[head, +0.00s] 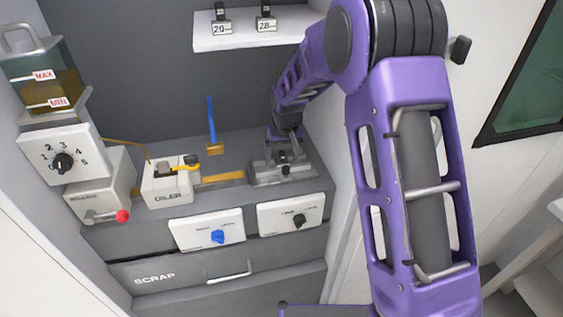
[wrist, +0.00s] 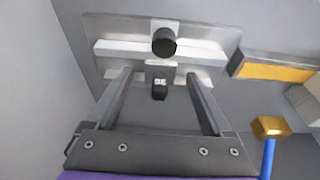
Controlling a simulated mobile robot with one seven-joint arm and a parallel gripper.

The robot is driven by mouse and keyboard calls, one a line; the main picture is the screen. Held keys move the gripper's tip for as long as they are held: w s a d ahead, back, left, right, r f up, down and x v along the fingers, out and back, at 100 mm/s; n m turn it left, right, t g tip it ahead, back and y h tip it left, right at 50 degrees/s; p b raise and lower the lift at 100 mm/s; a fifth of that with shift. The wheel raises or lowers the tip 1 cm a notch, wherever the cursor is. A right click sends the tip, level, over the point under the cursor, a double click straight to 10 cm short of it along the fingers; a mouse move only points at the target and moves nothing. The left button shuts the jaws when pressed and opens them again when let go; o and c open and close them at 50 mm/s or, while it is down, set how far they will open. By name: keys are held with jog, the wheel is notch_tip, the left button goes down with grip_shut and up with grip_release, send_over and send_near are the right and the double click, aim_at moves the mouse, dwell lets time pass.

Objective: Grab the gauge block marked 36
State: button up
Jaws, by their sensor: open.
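The gauge block marked 36 (wrist: 159,71) is a small grey block with a black knob on its near side. In the wrist view its marking reads upside down, and it sits at the metal fixture (wrist: 112,50). My gripper (wrist: 161,78) is open, with one finger on each side of the block in the picture. I cannot tell whether the fingers touch it. In the head view my gripper (head: 284,138) is over the metal fixture (head: 262,176) at the right of the counter, and the block's marking cannot be read there.
Blocks marked 20 (head: 221,27) and 28 (head: 266,24) stand on the white shelf (head: 240,43). A blue-handled tool (head: 211,125) stands left of the fixture. The oiler (head: 168,190) and two control panels (head: 207,232) are nearby. The scrap drawer (head: 180,277) is below.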

jog(key=shift+w+f, duration=0.1)
jog(key=shift+f, duration=0.35)
grip_shut()
